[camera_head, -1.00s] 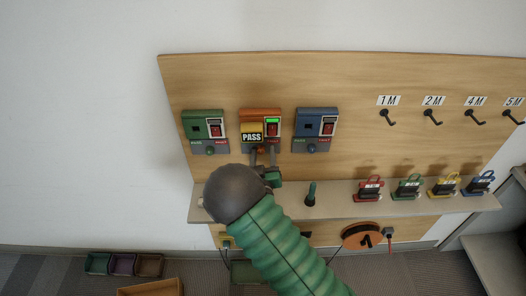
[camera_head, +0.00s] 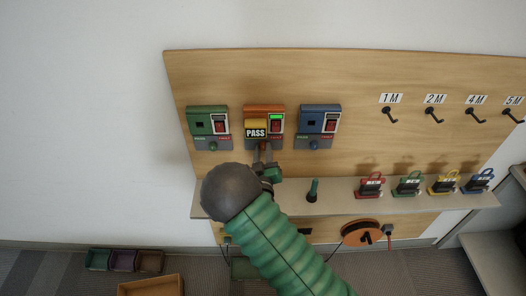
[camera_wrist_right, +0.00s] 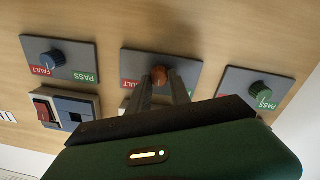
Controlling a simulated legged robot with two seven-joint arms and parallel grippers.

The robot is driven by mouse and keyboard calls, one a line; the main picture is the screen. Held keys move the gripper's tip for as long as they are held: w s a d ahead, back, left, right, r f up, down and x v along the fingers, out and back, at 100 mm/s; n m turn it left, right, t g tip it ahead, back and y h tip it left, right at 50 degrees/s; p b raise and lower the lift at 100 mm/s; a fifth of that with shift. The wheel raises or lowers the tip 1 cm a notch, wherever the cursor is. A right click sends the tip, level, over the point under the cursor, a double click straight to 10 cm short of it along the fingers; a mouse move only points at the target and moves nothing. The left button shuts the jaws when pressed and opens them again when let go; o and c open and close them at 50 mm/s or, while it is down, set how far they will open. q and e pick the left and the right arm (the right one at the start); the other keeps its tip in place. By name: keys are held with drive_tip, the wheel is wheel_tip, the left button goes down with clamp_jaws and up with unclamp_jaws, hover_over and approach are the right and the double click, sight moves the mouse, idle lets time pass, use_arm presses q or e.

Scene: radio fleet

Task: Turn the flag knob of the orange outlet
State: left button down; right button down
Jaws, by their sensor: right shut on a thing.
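The orange outlet (camera_head: 263,110) is the middle one of three on the wooden board, with a yellow PASS tag (camera_head: 256,132) and a lit green light. Its orange flag knob (camera_wrist_right: 160,76) sits between FAULT and PASS markings in the right wrist view. My right gripper (camera_head: 263,152) reaches up to the knob from below, and its fingers (camera_wrist_right: 163,82) are shut on the knob, one on each side. My green right arm hides part of the shelf. My left gripper is not in view.
A green outlet (camera_head: 207,120) and a blue outlet (camera_head: 318,119) flank the orange one closely. Hooks labelled 1M to 5M are at the upper right. An orange reel (camera_head: 362,234) hangs below.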

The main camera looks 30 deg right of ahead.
drive_tip(key=n, duration=0.4)
drive_tip(key=shift+a+f, duration=0.1)
drive_tip(key=shift+f, duration=0.1)
drive_tip(key=shift+n+p, duration=0.45)
drive_tip(key=shift+n, duration=1.45)
drive_tip(key=c, duration=1.5)
unclamp_jaws()
drive_tip(key=shift+f, duration=0.1)
drive_tip(key=o, duration=0.3)
drive_tip(key=shift+w+d, duration=0.2)
drive_tip(key=shift+s, duration=0.1)
